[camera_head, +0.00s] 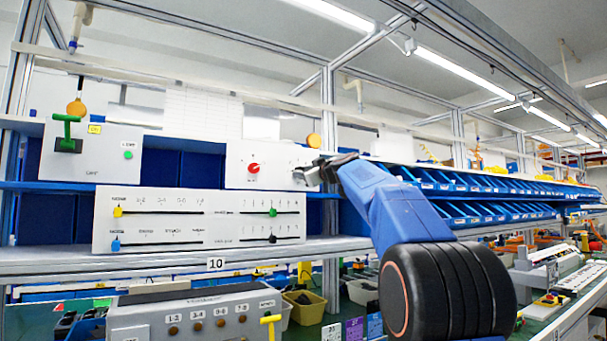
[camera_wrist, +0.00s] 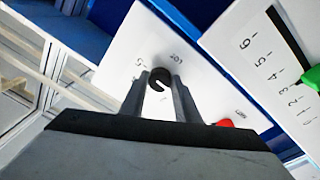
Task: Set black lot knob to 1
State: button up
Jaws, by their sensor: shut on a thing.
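The black lot knob (camera_wrist: 158,72) is on a white panel (camera_wrist: 140,38) in the wrist view, with a pale pointer mark on its face. Lettering beside it appears to read "LOT", upside down. My gripper (camera_wrist: 158,86) has one finger on each side of the knob and is shut on it. In the head view, my gripper (camera_head: 312,174) is at the right end of the white panel (camera_head: 237,158). It hides the knob there. The number the pointer marks is too small to tell.
A red knob (camera_head: 254,169) sits left of my gripper on the same panel; it also shows in the wrist view (camera_wrist: 225,123). Below is a slider panel (camera_head: 150,218) with a green slider (camera_head: 273,212). Blue bins (camera_head: 470,187) line the right.

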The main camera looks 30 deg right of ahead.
jog(key=shift+n, duration=0.6)
jog(key=o, duration=1)
jog(key=shift+o, duration=0.2)
jog(key=s+f, duration=0.2)
jog(key=s, duration=1.5)
jog(key=shift+s+d, duration=0.15)
jog(key=shift+d, duration=0.2)
